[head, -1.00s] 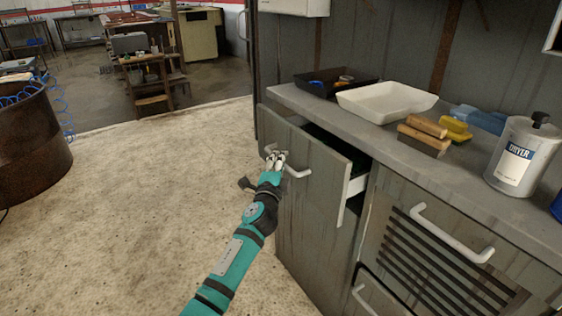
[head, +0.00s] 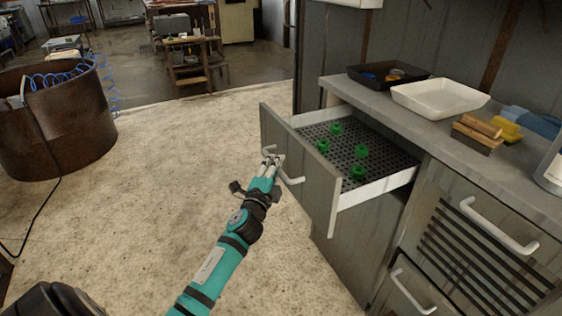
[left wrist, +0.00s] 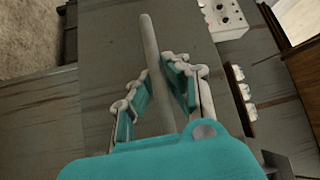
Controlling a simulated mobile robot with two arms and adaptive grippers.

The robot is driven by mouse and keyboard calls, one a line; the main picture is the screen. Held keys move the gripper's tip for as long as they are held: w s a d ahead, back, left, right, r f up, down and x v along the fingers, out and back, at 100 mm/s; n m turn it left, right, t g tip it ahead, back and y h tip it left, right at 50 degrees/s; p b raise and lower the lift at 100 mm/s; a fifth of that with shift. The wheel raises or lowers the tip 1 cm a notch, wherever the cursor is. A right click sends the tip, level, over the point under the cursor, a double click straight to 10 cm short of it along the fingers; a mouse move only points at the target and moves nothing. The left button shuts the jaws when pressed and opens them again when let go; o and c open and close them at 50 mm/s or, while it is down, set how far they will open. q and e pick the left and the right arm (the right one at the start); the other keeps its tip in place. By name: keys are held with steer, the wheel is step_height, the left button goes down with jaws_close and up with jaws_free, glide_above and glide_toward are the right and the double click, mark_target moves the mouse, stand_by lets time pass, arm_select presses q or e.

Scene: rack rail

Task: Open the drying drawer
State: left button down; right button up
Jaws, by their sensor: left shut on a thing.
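The drying drawer (head: 358,187) is pulled well out of the grey cabinet in the head view. Its inside has a dark perforated floor with several green ring-shaped pieces (head: 361,151) on it. The white bar handle (head: 291,180) is on the drawer's front panel (head: 316,190). My left gripper (head: 271,163) is shut on this handle. In the left wrist view, the handle (left wrist: 150,45) runs between the fingers of the left gripper (left wrist: 160,90). My right gripper is not in view.
The counter (head: 400,119) holds a black tray (head: 388,76), a white tray (head: 440,98) and brushes (head: 478,132). More handled drawers (head: 480,232) sit at the right. A rusty drum (head: 60,125) stands at the left. The floor (head: 175,165) before the drawer is clear.

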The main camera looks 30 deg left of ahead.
arm_select(q)
steer(key=shift+d+f, duration=0.1)
steer(key=shift+f, duration=0.2)
steer(key=c, duration=1.3)
jaws_free()
steer(key=shift+c, duration=0.2)
steer(key=shift+r, duration=0.15)
steer(key=v, duration=1.2)
